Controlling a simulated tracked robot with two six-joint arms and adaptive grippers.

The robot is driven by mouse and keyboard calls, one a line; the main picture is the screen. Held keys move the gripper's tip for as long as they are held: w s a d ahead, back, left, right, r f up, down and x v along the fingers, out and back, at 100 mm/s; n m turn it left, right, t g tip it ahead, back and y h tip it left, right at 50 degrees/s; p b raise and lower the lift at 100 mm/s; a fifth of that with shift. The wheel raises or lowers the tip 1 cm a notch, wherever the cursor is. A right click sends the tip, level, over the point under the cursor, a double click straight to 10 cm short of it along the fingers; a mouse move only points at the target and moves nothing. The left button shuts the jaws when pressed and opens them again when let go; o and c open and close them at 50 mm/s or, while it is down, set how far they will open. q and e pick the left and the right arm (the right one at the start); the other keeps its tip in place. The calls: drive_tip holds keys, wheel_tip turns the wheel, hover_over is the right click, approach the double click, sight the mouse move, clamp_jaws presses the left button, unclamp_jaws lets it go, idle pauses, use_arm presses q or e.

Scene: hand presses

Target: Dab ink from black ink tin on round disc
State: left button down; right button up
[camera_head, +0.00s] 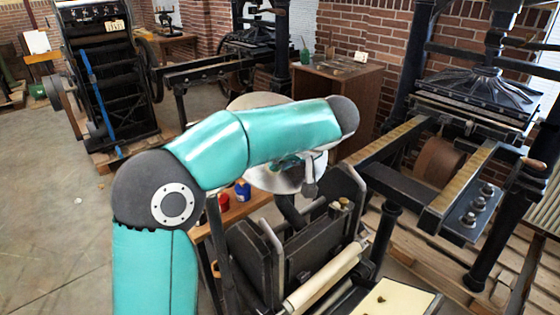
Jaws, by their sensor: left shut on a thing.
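The round disc (268,180) is a pale grey plate on top of the small press. My teal left arm crosses in front of it and hides its middle; its upper rim shows above the arm. My left gripper (292,163) is small and mostly hidden below the forearm, over the disc. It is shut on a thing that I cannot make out. Whether that thing touches the disc I cannot tell. A red tin (223,203) and a blue tin (243,191) stand on a wooden surface left of the press. I cannot make out the black ink tin. My right gripper is not in view.
The small press (258,252) has a pale roller (326,278) and a cream sheet (398,299) at its front. A large hand press (470,110) stands on pallets at right. A wooden cabinet (335,95) stands behind. The floor at left is clear.

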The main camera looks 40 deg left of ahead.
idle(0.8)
use_arm(q)
drive_tip(key=shift+d+r, duration=0.25)
drive_tip(key=shift+r, duration=0.2)
drive_tip(key=p+v, duration=0.2)
drive_tip(key=v, duration=0.3)
drive_tip(key=shift+w+a+r+p, duration=0.1)
drive_tip(key=shift+a+p, duration=0.05)
drive_tip(key=shift+p, duration=0.15)
drive_tip(key=shift+w, duration=0.1)
